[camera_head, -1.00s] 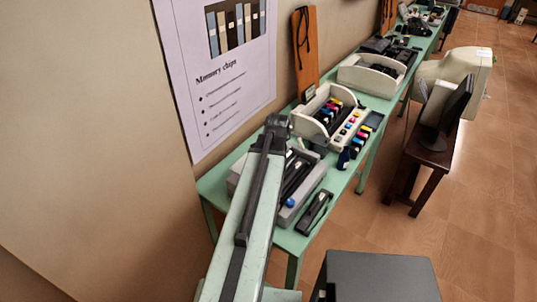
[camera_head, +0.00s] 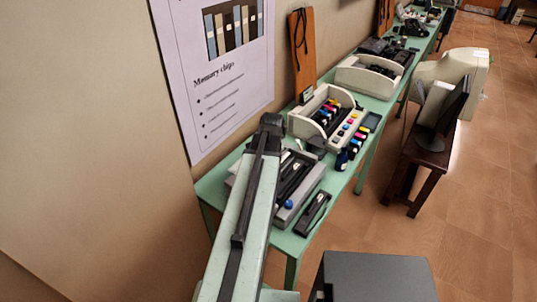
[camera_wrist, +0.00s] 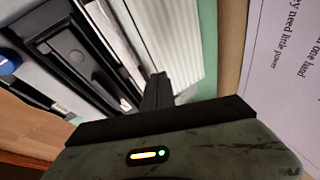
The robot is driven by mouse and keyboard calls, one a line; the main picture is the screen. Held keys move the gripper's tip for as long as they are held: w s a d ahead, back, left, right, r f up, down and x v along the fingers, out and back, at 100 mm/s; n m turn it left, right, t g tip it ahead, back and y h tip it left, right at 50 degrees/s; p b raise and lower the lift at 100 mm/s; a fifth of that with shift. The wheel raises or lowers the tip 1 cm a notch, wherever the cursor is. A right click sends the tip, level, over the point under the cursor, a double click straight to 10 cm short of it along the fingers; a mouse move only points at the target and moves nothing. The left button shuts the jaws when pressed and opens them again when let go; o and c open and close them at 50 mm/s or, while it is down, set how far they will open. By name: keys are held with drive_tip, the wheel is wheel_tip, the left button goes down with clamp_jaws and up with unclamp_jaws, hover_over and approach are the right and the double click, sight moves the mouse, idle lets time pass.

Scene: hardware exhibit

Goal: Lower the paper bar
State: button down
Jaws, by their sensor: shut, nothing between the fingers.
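A grey printer (camera_head: 313,183) with a dark inside and a blue knob (camera_head: 289,204) sits on the near end of the green table. In the wrist view its black inner parts (camera_wrist: 72,48) and a pale ribbed panel (camera_wrist: 175,35) fill the upper left and middle. I cannot tell for sure which piece is the paper bar; a long dark bar (camera_wrist: 90,65) runs along the opening. My gripper (camera_wrist: 157,80) is shut and empty, its dark fingertips over or beside the ribbed panel; contact is unclear. In the head view my arm hides the gripper and part of the printer.
The green table (camera_head: 224,180) runs along the wall. A small black device (camera_head: 313,213) lies beside the printer, and a cream printer (camera_head: 316,122) with colored cartridges stands behind. A poster (camera_head: 225,75) hangs on the wall. A dark stool (camera_head: 372,275) stands in front.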

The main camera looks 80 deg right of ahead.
drive_tip(key=s+p+v, duration=0.2)
drive_tip(key=p+v, duration=0.8)
drive_tip(key=v, duration=0.2)
drive_tip(key=shift+s+a, duration=0.25)
drive_tip(key=shift+s, duration=0.1)
drive_tip(key=shift+s, duration=0.1)
